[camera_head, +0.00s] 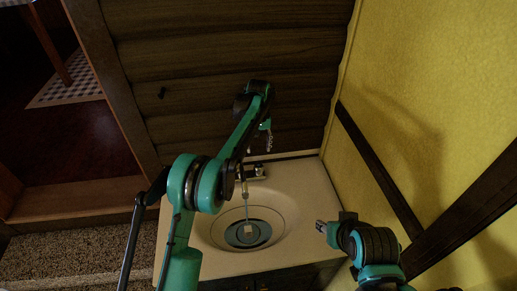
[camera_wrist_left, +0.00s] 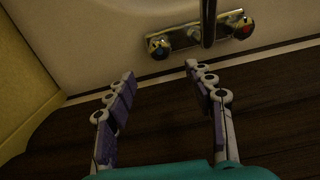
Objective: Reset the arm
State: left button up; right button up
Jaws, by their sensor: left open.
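My left arm (camera_head: 232,135), green and black, rises from the bottom of the head view and bends over the sink. Its gripper (camera_head: 266,138) hangs near the wooden wall behind the faucet. In the left wrist view the left gripper (camera_wrist_left: 160,75) is open, with nothing between its fingers. Its fingertips are near the faucet, whose base (camera_wrist_left: 195,36) carries a red and a blue knob. My right gripper (camera_head: 322,228) is at the sink's right side, pointing left. It is too small and dark there to tell how far it is open.
The pale sink (camera_head: 300,200) has a round basin and a faucet (camera_head: 254,172) at its back. A yellow wall (camera_head: 440,70) with dark beams stands close on the right. A brown log wall (camera_head: 220,40) is behind. Carpet (camera_head: 70,235) lies at the left.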

dwell(0.3)
pick_arm(q)
jog(key=s+a+r+t+b, duration=0.1)
jog(key=s+a+r+t, duration=0.1)
jog(key=s+a+r, duration=0.5)
jog(key=s+a+r+t+b, duration=0.1)
jog(key=s+a+r, duration=0.1)
jog(key=s+r, duration=0.55)
jog(key=s+a+f+t, duration=0.1)
jog(key=s+a+f, duration=0.1)
jog(key=s, duration=0.5)
jog(key=s+a+f+m+t+b, duration=0.1)
jog(key=s+f, duration=0.3)
jog(key=s, duration=0.4)
jog(key=s+a+f+t, duration=0.2)
jog(key=s+a+f, duration=0.1)
jog(key=s, duration=0.4)
jog(key=shift+s+f+m, duration=0.2)
jog(key=shift+f+m, duration=0.1)
jog(key=shift+f, duration=0.1)
jog(key=shift+a, duration=0.1)
